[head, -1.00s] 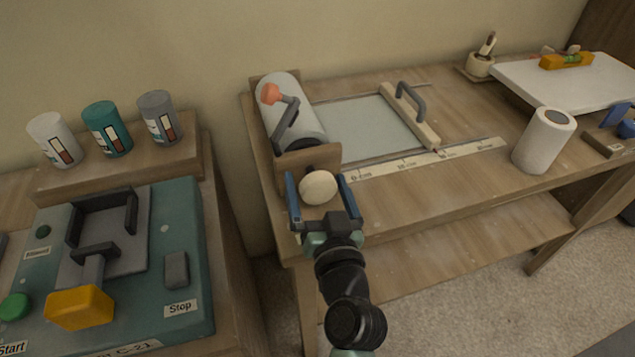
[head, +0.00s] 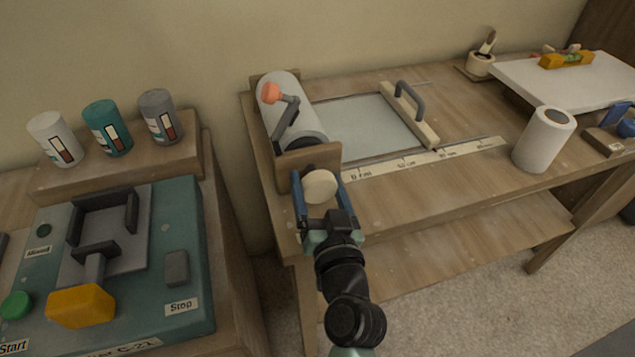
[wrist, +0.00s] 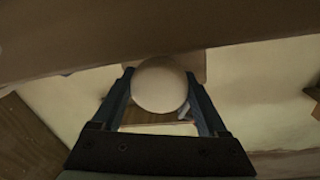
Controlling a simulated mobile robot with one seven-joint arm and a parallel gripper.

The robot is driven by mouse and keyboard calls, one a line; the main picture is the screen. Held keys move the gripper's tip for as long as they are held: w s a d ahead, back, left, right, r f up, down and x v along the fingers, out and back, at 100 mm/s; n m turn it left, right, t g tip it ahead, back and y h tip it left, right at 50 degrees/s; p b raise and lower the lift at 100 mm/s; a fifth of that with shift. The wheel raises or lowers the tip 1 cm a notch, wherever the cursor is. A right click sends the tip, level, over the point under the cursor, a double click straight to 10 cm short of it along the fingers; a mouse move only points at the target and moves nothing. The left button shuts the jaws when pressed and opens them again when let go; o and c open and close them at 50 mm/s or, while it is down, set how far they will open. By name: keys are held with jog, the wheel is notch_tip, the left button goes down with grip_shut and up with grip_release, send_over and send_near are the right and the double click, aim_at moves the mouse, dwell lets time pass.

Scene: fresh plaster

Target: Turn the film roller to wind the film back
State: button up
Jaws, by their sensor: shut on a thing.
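The film roller (head: 290,112) is a pale cylinder held between wooden end blocks at the left end of the wooden bench. A round cream knob (head: 321,187) sits at its near end, in front of the near block (head: 308,160). My gripper (head: 319,191) is shut on the knob, with one blue finger on each side. In the wrist view the knob (wrist: 160,86) lies between the two fingers. The film (head: 365,127) lies flat to the right of the roller, and its far end runs under a wooden bar with a dark handle (head: 411,100).
A measuring strip (head: 430,158) runs along the film's near edge. A white roll (head: 543,139) stands at the right. A teal machine (head: 180,230) with a yellow-ended lever (head: 82,306) stands at the left, below several canisters (head: 107,128). The bench front is clear.

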jog(key=m+p, duration=0.3)
jog(key=m, duration=0.3)
jog(key=shift+r+g, duration=0.1)
jog(key=shift+g, duration=0.2)
jog(key=m+p, duration=0.1)
jog(key=m, duration=0.1)
jog(key=m+p, duration=0.1)
jog(key=m, duration=0.2)
jog(key=shift+g+y, duration=0.3)
jog(key=m+p, duration=0.3)
jog(key=m, duration=0.2)
jog(key=shift+d+m+y, duration=0.1)
jog(key=shift+m+y, duration=0.3)
jog(key=m+p, duration=0.1)
jog(key=m, duration=0.3)
jog(key=shift+m+g+y+p, duration=0.3)
jog(key=shift+y+p, duration=0.05)
jog(key=shift+y, duration=0.05)
jog(key=o, duration=1.3)
jog(key=v, duration=1.3)
